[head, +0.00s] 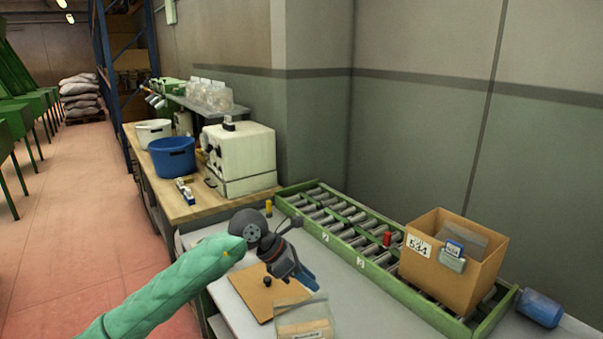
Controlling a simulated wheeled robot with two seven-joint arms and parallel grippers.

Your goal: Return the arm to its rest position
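My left arm, in a green sleeve, reaches in from the lower left. My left gripper (308,282), dark with blue fingers, hangs over the white table (232,308) beside a brown board (250,291). I cannot tell from this angle whether its fingers are apart; no held object shows. A small dark round piece (267,281) is on the board. A clear bag with a tan, labelled content (305,326) lies in front of the gripper, cut off by the bottom edge. My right gripper is out of view.
A green-framed roller conveyor (340,219) runs along the wall, bearing an open cardboard box (440,275) and a small red item (387,239). A blue cylinder (540,308) lies at the right. A wooden bench (205,207) holds a white machine (240,160) and a blue tub (172,160).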

